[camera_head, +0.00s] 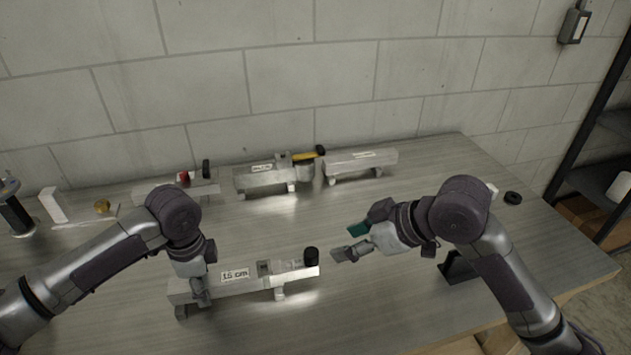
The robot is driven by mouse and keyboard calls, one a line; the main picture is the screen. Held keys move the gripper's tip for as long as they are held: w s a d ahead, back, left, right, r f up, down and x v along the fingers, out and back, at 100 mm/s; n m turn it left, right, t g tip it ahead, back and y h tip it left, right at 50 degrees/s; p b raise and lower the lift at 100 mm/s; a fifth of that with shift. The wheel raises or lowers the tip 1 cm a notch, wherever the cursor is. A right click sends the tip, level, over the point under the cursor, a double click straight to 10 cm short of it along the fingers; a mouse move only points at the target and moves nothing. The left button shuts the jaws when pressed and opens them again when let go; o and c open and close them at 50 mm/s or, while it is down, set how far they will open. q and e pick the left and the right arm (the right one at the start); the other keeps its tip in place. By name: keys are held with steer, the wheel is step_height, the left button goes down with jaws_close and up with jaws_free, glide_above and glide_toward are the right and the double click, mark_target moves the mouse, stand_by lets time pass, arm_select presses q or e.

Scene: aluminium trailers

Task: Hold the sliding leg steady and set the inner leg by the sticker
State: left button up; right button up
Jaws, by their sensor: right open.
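An aluminium leg assembly (248,282) lies at the front of the table, roughly level. It has a white sticker (235,274) reading "15 cm", a small block on top and a black knob (311,256) near its right end. My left gripper (198,290) is down at the left part of this leg, with a finger in front of it; whether it is closed on the leg is not clear. My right gripper (351,241) is open and empty, to the right of the black knob and apart from the leg.
Similar aluminium assemblies stand along the back: one with a red part (183,178), one with a yellow handle (308,156), and a plain labelled bar (361,162). A black ring (513,198) lies at the right. The table's middle is clear. A wall stands behind.

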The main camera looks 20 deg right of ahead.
arm_select(q)
steer(key=shift+o, duration=1.3)
